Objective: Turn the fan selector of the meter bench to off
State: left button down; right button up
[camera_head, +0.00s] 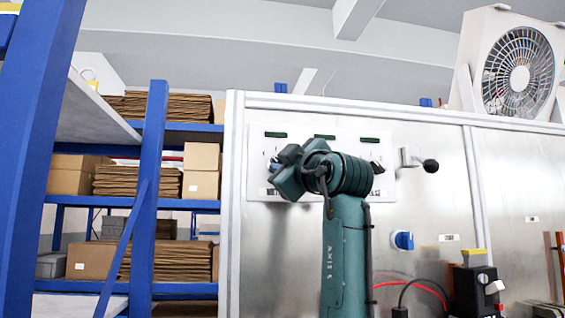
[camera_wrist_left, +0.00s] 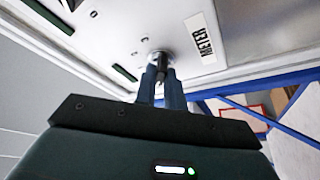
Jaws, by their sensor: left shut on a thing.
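The meter bench is a metal cabinet with a white meter plate (camera_head: 340,137) carrying three dark displays. My left gripper (camera_head: 277,168) is at the lower left of this plate. In the left wrist view, my left gripper (camera_wrist_left: 161,88) is shut on a small dark lever switch (camera_wrist_left: 159,90) with a round metal base, beside a label reading METER (camera_wrist_left: 201,38). The fingers hide much of the lever, so its exact position cannot be told. No marking visible here names it as the fan selector. My right gripper is not in view.
Right of the plate is a lever with a black ball (camera_head: 431,166). Below it is a blue knob (camera_head: 403,240). A white fan (camera_head: 519,72) stands atop the cabinet. Red and black cables (camera_head: 425,285) hang lower right. Blue shelving (camera_head: 146,200) with cardboard stands left.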

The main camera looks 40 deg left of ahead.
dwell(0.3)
pick_arm(q)
jog(key=c, duration=1.5)
grip_release()
